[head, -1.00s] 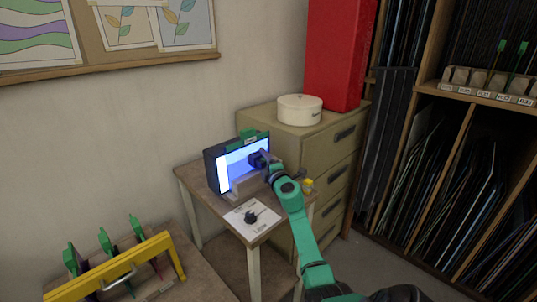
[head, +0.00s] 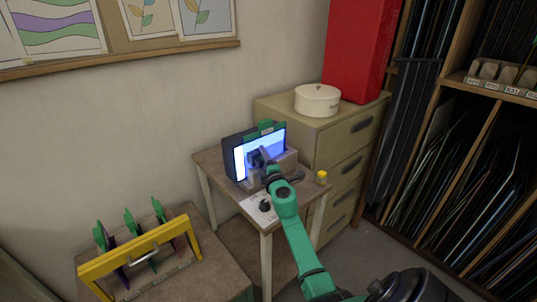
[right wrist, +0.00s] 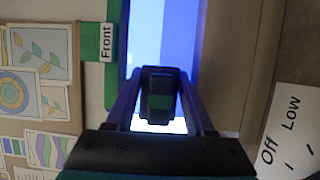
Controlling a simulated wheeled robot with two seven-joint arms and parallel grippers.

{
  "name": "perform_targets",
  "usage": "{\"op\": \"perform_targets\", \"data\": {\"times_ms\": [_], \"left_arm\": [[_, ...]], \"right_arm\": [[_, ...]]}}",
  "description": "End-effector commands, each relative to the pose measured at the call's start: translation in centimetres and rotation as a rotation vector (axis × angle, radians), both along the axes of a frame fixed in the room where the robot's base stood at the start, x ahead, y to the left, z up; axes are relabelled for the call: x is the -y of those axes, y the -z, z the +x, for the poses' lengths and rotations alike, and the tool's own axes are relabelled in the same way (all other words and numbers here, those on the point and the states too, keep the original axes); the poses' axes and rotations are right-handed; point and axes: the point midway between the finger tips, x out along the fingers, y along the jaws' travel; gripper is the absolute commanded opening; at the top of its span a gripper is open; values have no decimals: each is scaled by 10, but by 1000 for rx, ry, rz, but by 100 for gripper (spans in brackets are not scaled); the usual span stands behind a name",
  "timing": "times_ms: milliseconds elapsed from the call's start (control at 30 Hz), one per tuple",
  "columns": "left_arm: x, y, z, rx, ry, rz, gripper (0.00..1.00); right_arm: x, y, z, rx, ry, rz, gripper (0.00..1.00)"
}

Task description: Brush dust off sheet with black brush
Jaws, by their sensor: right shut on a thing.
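The sheet (head: 274,142) is an upright panel, lit blue-white, in a dark frame with a green clip on top; it stands on the small table. In the right wrist view the lit sheet (right wrist: 147,40) fills the upper middle, with a green edge marked "Front". My right gripper (head: 258,156) is in front of the sheet, near its middle. It is shut on a black block, the black brush (right wrist: 160,95), which overlaps the lit face; I cannot tell whether it touches. My left gripper is not in view.
The small table (head: 215,163) carries a white card (head: 250,206) with a black knob and a small yellow-topped jar (head: 321,177). A drawer cabinet (head: 335,145) stands close behind on the right. A yellow-barred rack (head: 140,253) is at lower left.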

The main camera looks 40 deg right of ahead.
Motion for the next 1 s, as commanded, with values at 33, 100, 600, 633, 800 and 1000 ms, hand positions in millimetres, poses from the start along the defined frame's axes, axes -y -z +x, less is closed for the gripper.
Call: {"op": "perform_targets", "data": {"times_ms": [33,100,600,633,800,1000], "left_arm": [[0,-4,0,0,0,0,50],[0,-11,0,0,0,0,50],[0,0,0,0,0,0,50],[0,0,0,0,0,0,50],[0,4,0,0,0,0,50],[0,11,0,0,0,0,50]], "right_arm": [[-1,-5,0,1,-2,-1,0],[0,-11,-1,1,-2,-1,0],[37,-10,0,0,0,-2,0],[38,-10,0,0,0,-2,0],[48,-9,-1,0,0,-3,0],[70,-9,-2,0,1,-2,0]]}}
